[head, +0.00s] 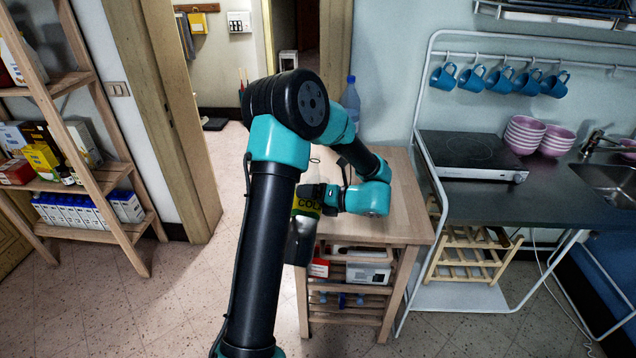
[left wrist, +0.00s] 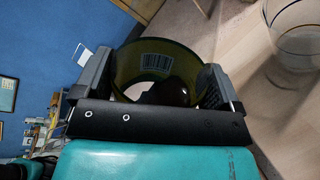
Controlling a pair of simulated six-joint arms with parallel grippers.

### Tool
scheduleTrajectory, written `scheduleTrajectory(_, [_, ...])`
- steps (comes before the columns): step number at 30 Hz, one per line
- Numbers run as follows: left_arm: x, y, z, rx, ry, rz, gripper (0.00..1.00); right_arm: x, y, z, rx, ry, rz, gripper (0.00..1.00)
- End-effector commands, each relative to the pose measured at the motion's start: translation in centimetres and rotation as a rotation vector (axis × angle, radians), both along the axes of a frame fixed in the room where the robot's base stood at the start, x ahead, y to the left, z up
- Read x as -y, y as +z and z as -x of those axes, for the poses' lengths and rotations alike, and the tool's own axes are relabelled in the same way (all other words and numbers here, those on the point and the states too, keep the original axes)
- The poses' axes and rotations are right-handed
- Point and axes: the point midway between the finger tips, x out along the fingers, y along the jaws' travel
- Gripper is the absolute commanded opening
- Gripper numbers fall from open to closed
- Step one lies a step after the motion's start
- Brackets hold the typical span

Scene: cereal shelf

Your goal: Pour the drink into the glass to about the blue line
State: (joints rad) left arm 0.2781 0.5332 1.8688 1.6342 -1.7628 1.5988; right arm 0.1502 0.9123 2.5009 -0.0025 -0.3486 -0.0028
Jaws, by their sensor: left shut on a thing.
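The cola bottle (head: 302,240) is clear, with dark drink low in it and a green and yellow label. It hangs nearly upright, slightly tilted, in front of the wooden table's left edge. My left gripper (head: 318,198) is shut around the label from the right. In the left wrist view my left gripper's fingers (left wrist: 155,78) flank the label, whose barcode (left wrist: 155,61) shows. A clear glass (left wrist: 296,45) stands at the upper right of that view, apart from the bottle.
The wooden table (head: 408,215) has bare top to the right of my gripper. A blue-capped bottle (head: 351,97) stands at its back. A counter with a hob (head: 468,152) and pink bowls (head: 524,133) is at right. Shelves (head: 75,190) stand at left.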

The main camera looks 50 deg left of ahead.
Motion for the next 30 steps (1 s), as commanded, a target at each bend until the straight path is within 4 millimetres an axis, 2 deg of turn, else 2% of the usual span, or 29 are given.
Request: scheduleTrajectory(30, [0.3,-1.5,0.5,-0.092,0.001,0.064,0.17,0.0,0.0,0.0,0.0,0.0,0.0,1.0])
